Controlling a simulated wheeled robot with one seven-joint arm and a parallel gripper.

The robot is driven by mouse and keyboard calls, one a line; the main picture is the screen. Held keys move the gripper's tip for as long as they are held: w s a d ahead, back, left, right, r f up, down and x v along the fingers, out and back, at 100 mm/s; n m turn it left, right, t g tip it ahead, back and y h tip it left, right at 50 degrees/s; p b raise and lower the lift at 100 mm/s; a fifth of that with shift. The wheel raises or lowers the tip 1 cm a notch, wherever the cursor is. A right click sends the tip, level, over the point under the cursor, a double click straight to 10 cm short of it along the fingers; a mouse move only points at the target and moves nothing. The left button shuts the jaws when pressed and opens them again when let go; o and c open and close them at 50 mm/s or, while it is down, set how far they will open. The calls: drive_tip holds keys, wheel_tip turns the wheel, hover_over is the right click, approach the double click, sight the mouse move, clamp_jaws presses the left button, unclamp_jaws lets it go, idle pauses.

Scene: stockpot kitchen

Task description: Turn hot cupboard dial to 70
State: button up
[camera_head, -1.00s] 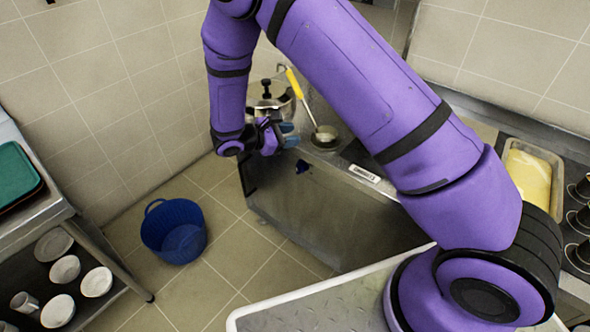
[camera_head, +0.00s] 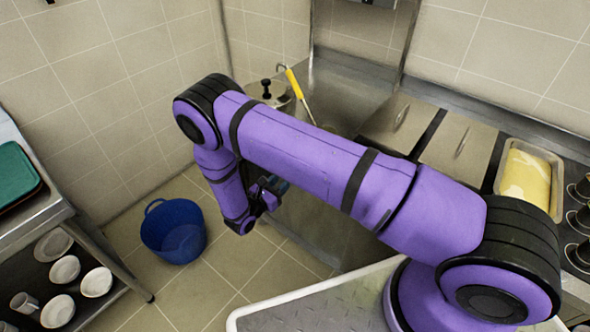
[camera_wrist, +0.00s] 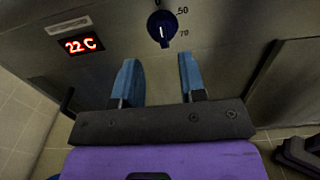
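The hot cupboard (camera_head: 315,232) is a steel unit with a flat front, partly hidden behind my arm in the head view. Its dark blue round dial (camera_wrist: 162,28) shows at the top of the wrist view, with a white pointer mark and the numbers 50 and 70 on its right. The pointer's exact setting is too small to tell. A red display (camera_wrist: 81,45) left of the dial reads 22 C. My gripper (camera_wrist: 160,75) is open and empty, its blue fingers pointing at the panel, below and apart from the dial. The dial is hidden in the head view.
A blue bucket (camera_head: 174,231) stands on the floor left of my gripper. A pot (camera_head: 272,93) and a yellow-handled ladle (camera_head: 295,84) are on the counter behind my arm. A shelf with bowls (camera_head: 66,270) stands at the left. Floor before the cupboard is clear.

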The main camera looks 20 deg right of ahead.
drive_tip(key=x, duration=0.8)
drive_tip(key=shift+d, duration=0.15)
drive_tip(key=shift+w, duration=0.15)
clamp_jaws()
